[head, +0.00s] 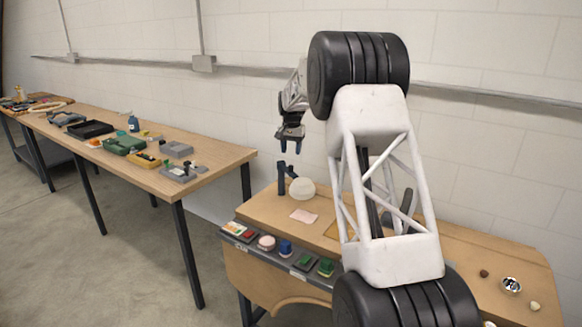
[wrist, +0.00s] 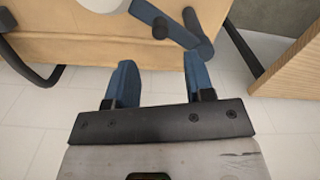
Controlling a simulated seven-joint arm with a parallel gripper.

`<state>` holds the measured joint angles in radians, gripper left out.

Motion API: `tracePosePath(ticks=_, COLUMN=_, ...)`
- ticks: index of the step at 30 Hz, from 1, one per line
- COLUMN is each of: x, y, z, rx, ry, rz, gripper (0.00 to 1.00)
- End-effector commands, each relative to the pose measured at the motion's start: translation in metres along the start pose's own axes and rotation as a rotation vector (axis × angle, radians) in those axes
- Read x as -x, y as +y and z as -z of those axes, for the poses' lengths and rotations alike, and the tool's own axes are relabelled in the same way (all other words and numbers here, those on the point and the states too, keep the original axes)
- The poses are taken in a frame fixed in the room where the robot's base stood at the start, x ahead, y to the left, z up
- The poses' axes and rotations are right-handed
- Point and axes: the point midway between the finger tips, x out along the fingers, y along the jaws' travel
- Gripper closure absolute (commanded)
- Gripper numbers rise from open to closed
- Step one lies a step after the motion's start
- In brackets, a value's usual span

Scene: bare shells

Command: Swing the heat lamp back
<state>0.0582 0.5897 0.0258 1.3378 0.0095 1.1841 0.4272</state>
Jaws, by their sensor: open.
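The heat lamp stands at the left back corner of the near desk in the head view, with a cream dome shade (head: 302,188) and a dark blue jointed post (head: 282,178) beside it. In the wrist view its blue arm (wrist: 172,30) lies just beyond my fingertips, and part of the white shade (wrist: 103,4) is cut off by the top edge. My gripper (head: 290,146) hangs above the post, apart from it. In the wrist view my gripper (wrist: 160,72) has its two blue fingers spread with nothing between them.
The near desk (head: 262,207) carries a pink sheet (head: 304,216) and a front row of small colored items, including a blue one (head: 286,248). My arm hides the desk's middle. A long workbench (head: 225,155) with tools and trays stands left, across a gap.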

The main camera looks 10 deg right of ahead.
Motion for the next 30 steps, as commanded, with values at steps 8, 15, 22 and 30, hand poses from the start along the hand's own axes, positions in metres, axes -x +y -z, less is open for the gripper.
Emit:
tracePosePath(ticks=8, x=-0.023, y=0.0, z=0.0, rx=0.0, ry=-0.001, rz=0.0, gripper=0.51)
tracePosePath(ticks=15, x=-0.052, y=0.0, z=0.0, rx=0.0, ry=-0.001, rz=-0.001, gripper=0.51)
tracePosePath(ticks=22, x=-0.071, y=0.0, z=0.0, rx=0.0, ry=0.0, rz=0.0, gripper=0.51)
tracePosePath(ticks=30, x=-0.075, y=0.0, z=0.0, rx=0.0, ry=0.0, rz=0.0, gripper=0.51)
